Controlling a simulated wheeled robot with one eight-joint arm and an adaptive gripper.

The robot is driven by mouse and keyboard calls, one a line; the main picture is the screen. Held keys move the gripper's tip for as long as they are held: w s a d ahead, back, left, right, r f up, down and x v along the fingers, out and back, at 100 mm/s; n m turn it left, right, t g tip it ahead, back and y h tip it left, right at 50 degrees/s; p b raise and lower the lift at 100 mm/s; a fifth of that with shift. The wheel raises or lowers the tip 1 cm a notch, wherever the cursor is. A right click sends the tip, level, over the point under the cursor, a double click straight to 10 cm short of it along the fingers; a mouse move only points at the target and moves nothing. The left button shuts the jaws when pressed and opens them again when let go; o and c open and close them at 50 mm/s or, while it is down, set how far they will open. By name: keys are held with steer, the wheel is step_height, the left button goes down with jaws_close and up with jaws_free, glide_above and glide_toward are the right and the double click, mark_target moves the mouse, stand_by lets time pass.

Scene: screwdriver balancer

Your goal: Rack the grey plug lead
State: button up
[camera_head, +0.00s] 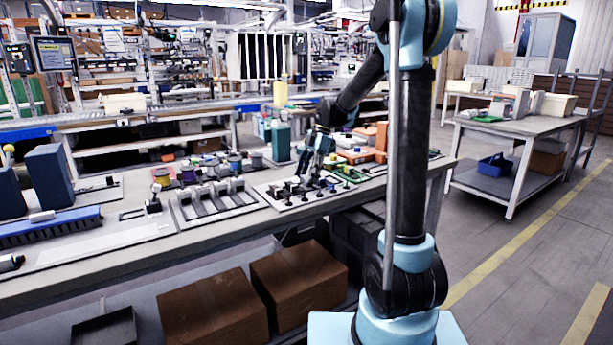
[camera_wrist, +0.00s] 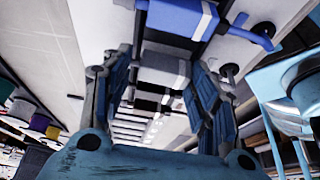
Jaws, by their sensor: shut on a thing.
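In the wrist view, a grey block-like piece with a pale band (camera_wrist: 163,72), apparently the grey plug lead, sits between the two fingers of my gripper (camera_wrist: 160,95). The gripper is shut on it. A blue piece with a white band and a blue arm at its end (camera_wrist: 185,18) lies just beyond it. In the head view my gripper (camera_head: 312,165) is low over a white board with several black pegs (camera_head: 270,190). The held piece is too small to make out there, and I cannot tell whether it touches the board.
A slotted grey rack (camera_head: 215,203) lies left of the pegged board. Several coloured spools (camera_head: 188,174) stand behind it. A green bottle (camera_head: 281,142) and a green tray (camera_head: 350,174) are near my gripper. Cardboard boxes (camera_head: 298,285) sit below the bench.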

steer(key=shift+f, duration=0.5)
stand_by(0.3)
steer(key=o, duration=1.1)
steer(key=v, duration=1.2)
